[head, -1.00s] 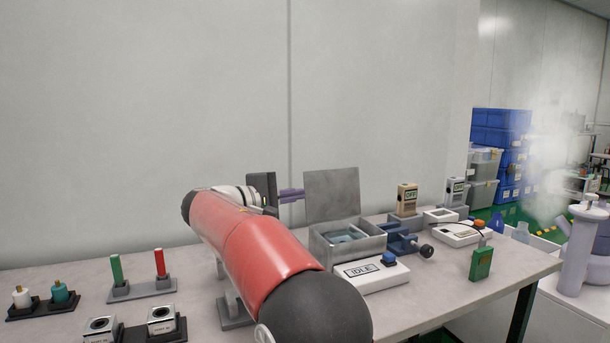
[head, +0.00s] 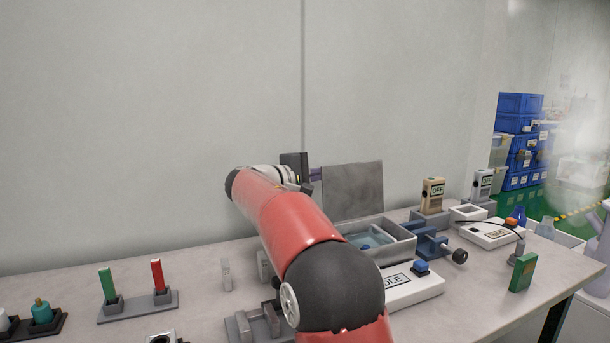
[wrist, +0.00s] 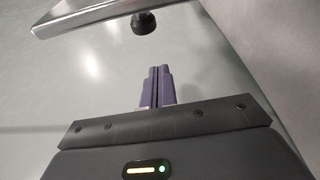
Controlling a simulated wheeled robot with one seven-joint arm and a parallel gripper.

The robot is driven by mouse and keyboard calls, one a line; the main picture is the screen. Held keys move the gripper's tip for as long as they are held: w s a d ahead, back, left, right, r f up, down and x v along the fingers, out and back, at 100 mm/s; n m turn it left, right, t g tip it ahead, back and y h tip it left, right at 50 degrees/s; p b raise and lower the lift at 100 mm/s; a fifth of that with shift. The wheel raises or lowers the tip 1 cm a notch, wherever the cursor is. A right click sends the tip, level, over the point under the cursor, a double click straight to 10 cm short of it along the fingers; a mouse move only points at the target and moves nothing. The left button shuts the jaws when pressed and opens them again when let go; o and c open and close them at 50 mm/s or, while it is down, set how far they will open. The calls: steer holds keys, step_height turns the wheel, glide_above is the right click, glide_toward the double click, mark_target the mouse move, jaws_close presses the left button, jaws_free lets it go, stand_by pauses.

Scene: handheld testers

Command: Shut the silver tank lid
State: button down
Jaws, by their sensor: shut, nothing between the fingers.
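The silver tank (head: 402,246) stands on the bench with bluish liquid inside. Its flat grey lid (head: 352,192) stands open, upright along the tank's back edge. My gripper (head: 316,174) is at the lid's left edge, high up, and its purple fingertips seem to pass behind the lid. In the wrist view the fingers (wrist: 157,72) are pressed together and empty. The lid (wrist: 95,12) shows there edge-on at upper left, with a dark knob (wrist: 143,22) on the side facing the fingers. A gap shows between fingers and knob. My red arm hides the tank's left front.
A white IDLE box (head: 412,288) with a blue button stands before the tank. A blue clamp (head: 432,245) and OFF testers (head: 432,196) are to the right. A rack with green and red sticks (head: 138,306) is at left. The wall is close behind.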

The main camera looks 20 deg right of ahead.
mark_target(333, 174)
steer(key=shift+s+d+r, duration=0.1)
steer(key=shift+s+d, duration=0.15)
steer(key=shift+s, duration=0.3)
steer(key=shift+s+d+r, duration=0.15)
steer(key=shift+s+d, duration=0.1)
steer(key=shift+s, duration=0.35)
steer(key=shift+s+d+r, duration=0.1)
steer(key=shift+s+d, duration=0.15)
steer(key=shift+s, duration=0.3)
steer(key=shift+b, duration=0.35)
